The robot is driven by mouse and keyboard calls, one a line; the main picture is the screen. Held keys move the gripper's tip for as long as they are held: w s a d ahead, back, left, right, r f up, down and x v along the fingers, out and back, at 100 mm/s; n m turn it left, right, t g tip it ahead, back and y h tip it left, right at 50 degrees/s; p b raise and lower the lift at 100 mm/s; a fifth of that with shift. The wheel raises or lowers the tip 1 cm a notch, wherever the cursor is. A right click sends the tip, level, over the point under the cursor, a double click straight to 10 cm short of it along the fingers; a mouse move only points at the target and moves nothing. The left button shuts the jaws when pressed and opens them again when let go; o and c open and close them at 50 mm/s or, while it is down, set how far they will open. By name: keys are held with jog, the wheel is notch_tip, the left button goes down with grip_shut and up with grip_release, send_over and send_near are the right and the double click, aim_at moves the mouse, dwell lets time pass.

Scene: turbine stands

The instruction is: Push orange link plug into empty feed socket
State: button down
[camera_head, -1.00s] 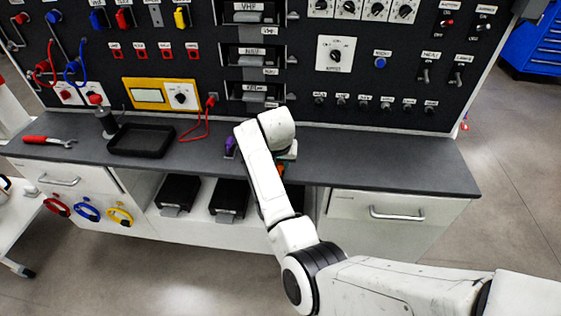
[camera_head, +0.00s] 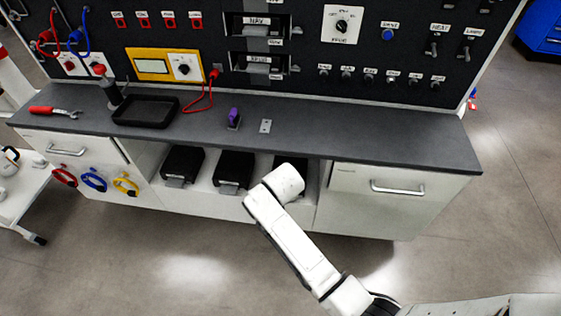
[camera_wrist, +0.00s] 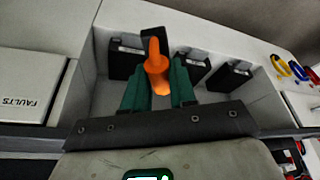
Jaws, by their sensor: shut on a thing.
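The orange link plug (camera_wrist: 157,68) shows in the wrist view between the two green fingers of my gripper (camera_wrist: 160,88), which is shut on it. A dark block shows at the plug's far end; I cannot tell if it belongs to the plug. The plug is in front of the open shelf, clear of the worktop. In the head view my white arm end hides gripper and plug. A small grey plate (camera_head: 265,126) lies bare on the worktop, perhaps the empty feed socket. A purple plug (camera_head: 234,116) stands upright in the plate left of it.
The worktop (camera_head: 350,140) is clear right of the plates. A black tray (camera_head: 146,111), a wrench with red handle (camera_head: 42,110) and a red cable (camera_head: 205,103) lie left. The switch panel (camera_head: 300,75) rises behind.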

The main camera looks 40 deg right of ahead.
jog(key=s+a+f+n+y, duration=0.1)
jog(key=s+a+f+n, duration=0.3)
jog(key=s+a+f, duration=0.4)
jog(key=a+f, duration=0.2)
jog(key=a, duration=0.1)
jog(key=shift+a+n+y, duration=0.25)
jog(key=shift+n+y, duration=0.05)
jog(key=shift+n, duration=0.1)
jog(key=shift+w, duration=0.15)
